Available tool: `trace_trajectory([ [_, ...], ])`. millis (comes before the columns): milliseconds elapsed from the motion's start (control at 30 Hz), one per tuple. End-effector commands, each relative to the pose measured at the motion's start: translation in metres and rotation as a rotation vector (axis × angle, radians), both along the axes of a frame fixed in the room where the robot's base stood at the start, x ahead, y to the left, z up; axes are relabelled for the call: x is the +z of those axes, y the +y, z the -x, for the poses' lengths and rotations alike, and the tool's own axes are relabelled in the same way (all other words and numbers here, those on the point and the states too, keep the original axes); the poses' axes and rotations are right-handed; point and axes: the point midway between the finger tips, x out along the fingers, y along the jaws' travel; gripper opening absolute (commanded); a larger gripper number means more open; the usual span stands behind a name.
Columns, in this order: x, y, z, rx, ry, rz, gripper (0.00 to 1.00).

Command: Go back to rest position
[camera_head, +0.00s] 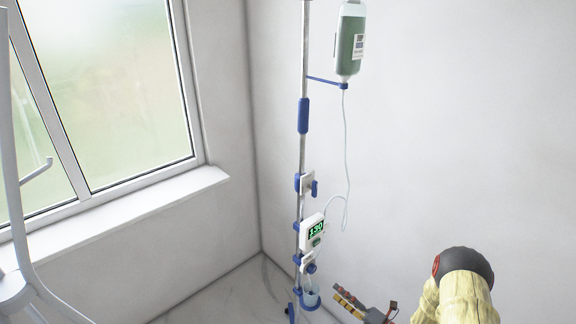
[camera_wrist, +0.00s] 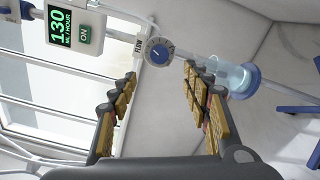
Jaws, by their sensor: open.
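My gripper (camera_head: 347,301) shows at the bottom right of the head view, to the right of the IV stand's lower part. In the wrist view my gripper (camera_wrist: 160,82) has its two yellow-padded fingers spread apart, with nothing held between them. A grey flow knob with a blue centre (camera_wrist: 158,52) is beyond the fingertips, labelled FLOW. In the head view the IV stand (camera_head: 304,130) is upright in the corner. A white pump (camera_head: 312,231) with a green display is clamped to it; the display (camera_wrist: 60,26) reads 130 ML/HOUR, with ON beneath it, in the wrist view.
A green-filled bottle (camera_head: 350,45) hangs high on the stand, with a thin tube (camera_head: 346,160) running down. A clear cup in a blue holder (camera_head: 311,294) sits low on the stand. A window (camera_head: 110,90) with a sill is at left. White wall fills the right.

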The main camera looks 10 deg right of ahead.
Motion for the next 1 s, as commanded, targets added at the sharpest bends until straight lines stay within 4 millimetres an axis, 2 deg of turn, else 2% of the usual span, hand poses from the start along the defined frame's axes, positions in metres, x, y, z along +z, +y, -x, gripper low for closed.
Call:
trace_trajectory([
  [100,-0.005,0.002,0.001,0.008,-0.032,0.078,0.48],
  [167,-0.014,0.012,0.01,0.058,-0.053,0.153,0.48],
  [300,-0.035,0.054,0.059,0.262,-0.104,0.315,0.48],
  [367,-0.032,0.068,0.079,0.362,-0.152,0.389,0.48],
  [500,-0.009,0.091,0.122,0.612,-0.319,0.575,0.48],
  [667,0.03,0.104,0.172,0.933,-0.584,0.803,0.48],
  [800,0.064,0.101,0.209,1.198,-0.832,0.988,0.48],
  [1000,0.109,0.083,0.247,1.537,-1.163,1.213,0.48],
])
